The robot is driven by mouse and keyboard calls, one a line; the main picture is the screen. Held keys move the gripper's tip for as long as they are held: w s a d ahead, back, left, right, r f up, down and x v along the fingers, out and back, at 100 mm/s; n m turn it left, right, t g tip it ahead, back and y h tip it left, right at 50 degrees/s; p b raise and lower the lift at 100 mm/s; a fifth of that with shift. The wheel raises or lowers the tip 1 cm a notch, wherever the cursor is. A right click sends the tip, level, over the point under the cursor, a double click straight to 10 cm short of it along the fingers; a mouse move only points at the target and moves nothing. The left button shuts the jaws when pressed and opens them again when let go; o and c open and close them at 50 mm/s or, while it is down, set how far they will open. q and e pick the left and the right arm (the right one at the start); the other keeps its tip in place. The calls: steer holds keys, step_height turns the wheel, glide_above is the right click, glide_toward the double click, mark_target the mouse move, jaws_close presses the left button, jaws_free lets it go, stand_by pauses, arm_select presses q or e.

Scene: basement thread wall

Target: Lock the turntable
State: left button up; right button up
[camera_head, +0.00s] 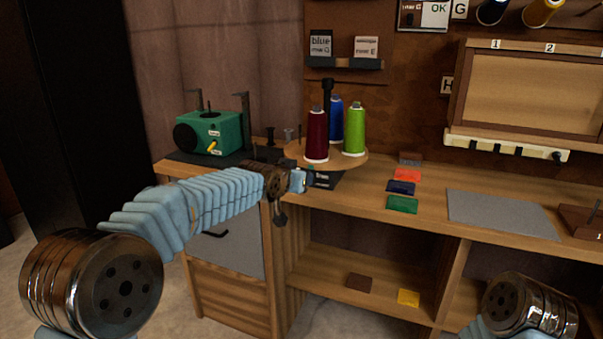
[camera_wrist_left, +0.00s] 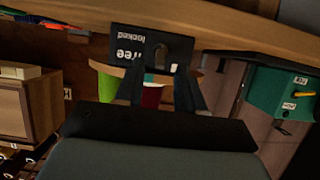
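The turntable (camera_head: 368,158) is a round wooden disc on the bench, carrying dark red, blue and green thread cones. Under its front is a dark base plate (camera_head: 325,179). In the left wrist view this plate (camera_wrist_left: 125,50), seen upside down, bears the words "free" and "locked" and a dark rounded slot (camera_wrist_left: 160,52). A small pale piece (camera_wrist_left: 173,67) shows beside the slot. My left gripper (camera_head: 302,181) is at the plate's left front. In the wrist view its two fingers (camera_wrist_left: 158,78) stand apart, pointing at the plate, with nothing clearly held. My right gripper is out of view.
A green machine (camera_head: 214,132) stands left on the bench. Coloured cards (camera_head: 402,188) and a grey mat (camera_head: 502,214) lie to the right. A cabinet (camera_head: 226,250) is below my left arm. The bench front edge runs close under the gripper.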

arm_select(q)
steer(key=shift+x, duration=1.05)
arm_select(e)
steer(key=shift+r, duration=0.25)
arm_select(q)
jaws_close()
